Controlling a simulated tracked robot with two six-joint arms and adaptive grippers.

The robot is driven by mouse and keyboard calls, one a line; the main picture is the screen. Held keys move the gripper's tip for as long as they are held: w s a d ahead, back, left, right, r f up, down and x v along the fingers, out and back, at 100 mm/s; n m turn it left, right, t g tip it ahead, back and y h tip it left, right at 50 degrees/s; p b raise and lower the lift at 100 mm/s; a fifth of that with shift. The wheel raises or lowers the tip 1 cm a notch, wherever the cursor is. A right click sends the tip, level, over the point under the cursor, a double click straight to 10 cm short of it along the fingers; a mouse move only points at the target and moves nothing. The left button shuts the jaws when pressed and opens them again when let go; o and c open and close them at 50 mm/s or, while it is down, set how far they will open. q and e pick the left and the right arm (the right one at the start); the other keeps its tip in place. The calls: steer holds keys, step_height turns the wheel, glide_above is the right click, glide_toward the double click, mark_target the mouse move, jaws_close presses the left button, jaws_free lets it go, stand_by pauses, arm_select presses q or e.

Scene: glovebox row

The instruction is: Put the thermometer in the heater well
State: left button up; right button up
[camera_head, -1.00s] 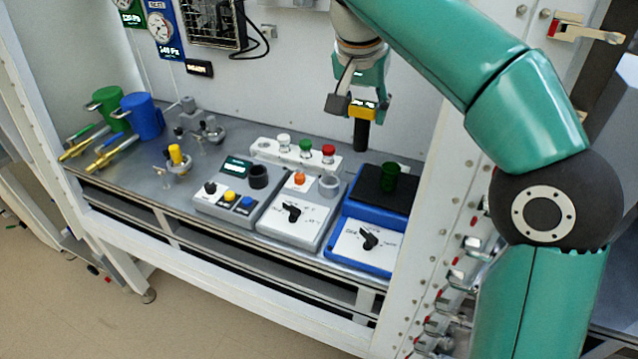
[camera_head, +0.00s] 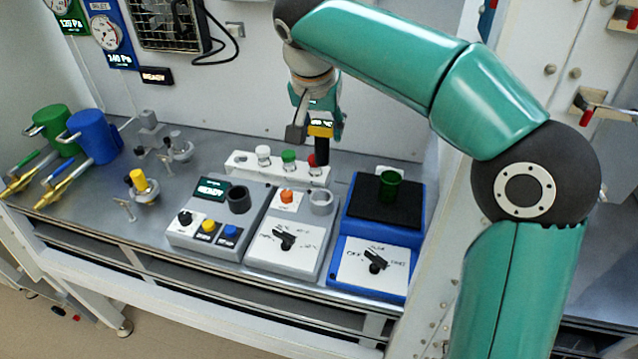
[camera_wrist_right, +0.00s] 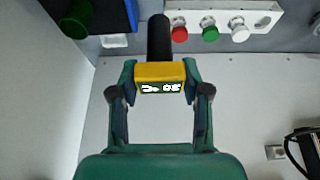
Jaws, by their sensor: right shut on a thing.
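My right gripper (camera_head: 317,129) is shut on the thermometer (camera_head: 321,131), which has a yellow body and a black probe pointing down. In the right wrist view the thermometer (camera_wrist_right: 160,72) sits between the fingertips (camera_wrist_right: 159,88), its small display facing the camera. In the head view the probe overlaps the red-capped vial; it is held in the air. Two upright rings stand on the control boxes: a grey ring (camera_head: 321,202) on the middle box (camera_head: 262,248) and a dark ring (camera_head: 238,200) on the left box (camera_head: 185,240). I cannot tell which is the heater well. My left gripper is not in view.
A white rack (camera_head: 240,164) with white, green and red caps stands behind the boxes. A blue unit (camera_head: 347,225) with a green beaker (camera_head: 389,186) is at right. Green (camera_head: 52,130) and blue (camera_head: 95,138) cylinders stand at left. A frame post borders the bench at right.

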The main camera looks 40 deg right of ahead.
step_height(320, 180, down, 12)
steer(key=shift+f+b, duration=0.1)
steer(key=shift+b, duration=0.3)
steer(key=shift+f, duration=0.15)
steer(key=o, duration=1.2)
steer(key=v, duration=1.2)
steer(key=shift+s, duration=0.1)
steer(key=shift+r, duration=0.25)
